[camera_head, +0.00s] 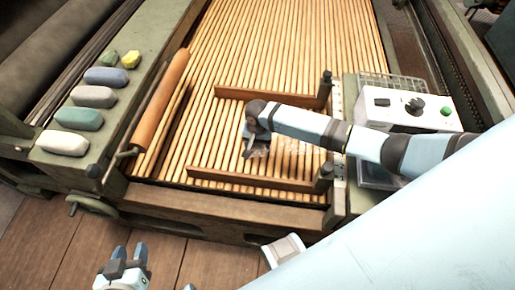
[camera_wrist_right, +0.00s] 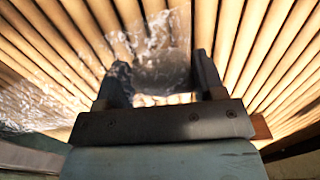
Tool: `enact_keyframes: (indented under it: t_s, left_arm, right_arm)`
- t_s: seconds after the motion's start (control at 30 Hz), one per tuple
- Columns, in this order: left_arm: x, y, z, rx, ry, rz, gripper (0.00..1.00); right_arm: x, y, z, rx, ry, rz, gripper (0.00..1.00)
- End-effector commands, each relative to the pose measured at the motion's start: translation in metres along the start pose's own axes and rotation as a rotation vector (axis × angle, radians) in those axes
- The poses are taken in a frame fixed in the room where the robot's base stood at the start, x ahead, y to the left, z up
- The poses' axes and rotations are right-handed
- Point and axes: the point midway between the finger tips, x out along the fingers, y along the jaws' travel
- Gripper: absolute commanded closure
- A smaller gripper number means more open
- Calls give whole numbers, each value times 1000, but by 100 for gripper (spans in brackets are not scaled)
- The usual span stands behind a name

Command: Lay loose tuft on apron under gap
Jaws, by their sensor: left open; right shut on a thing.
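The lattice apron (camera_head: 235,60) is a bed of pale wooden slats; it also fills the wrist view (camera_wrist_right: 285,50). My right gripper (camera_head: 248,152) is low over the slats, between two darker wooden bars. In the wrist view its fingers (camera_wrist_right: 160,85) are shut on a wispy, whitish, see-through tuft (camera_wrist_right: 165,45), which spreads out beyond the fingertips. Whether the tuft touches the slats is unclear. Another wispy patch (camera_wrist_right: 35,95) shows at the left there; I cannot tell if it is the same tuft. My left gripper (camera_head: 127,268) is open and empty above the floor.
The upper bar (camera_head: 270,98) and lower bar (camera_head: 250,180) flank the right gripper. A brown roller (camera_head: 162,100) lies left of it. Several coloured lumps (camera_head: 78,118) sit on the left ledge. A control box (camera_head: 410,108) and a wire basket (camera_head: 395,82) stand at the right.

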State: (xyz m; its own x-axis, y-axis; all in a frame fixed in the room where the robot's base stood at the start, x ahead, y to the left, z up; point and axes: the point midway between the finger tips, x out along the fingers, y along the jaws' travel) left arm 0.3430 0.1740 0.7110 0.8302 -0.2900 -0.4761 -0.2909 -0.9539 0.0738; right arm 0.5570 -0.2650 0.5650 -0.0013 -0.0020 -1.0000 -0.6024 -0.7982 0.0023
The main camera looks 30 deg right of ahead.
Motion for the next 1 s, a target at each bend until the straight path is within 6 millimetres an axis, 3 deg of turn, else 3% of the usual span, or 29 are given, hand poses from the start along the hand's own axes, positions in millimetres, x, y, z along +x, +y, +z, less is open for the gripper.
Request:
enact_keyframes:
  t_s: [0.17, 0.53, 0.57, 0.67, 1.0]
  left_arm:
    - [2, 0, 2, -5, 12, 4, 57]
    - [0, 0, -3, -5, 19, 6, 57]
    - [0, 0, -3, -4, 18, 6, 57]
    - [0, 0, -2, -4, 17, 5, 57]
    - [1, 0, 0, -4, 15, 5, 57]
  right_arm:
    - [28, -1, 0, 0, 0, 0, 59]
    - [32, 0, 0, 1, -1, -1, 59]
    - [32, 0, 0, 0, -1, -1, 35]
    - [32, 0, 0, 0, 0, -1, 12]
    - [28, 0, 0, -1, 1, -1, 12]
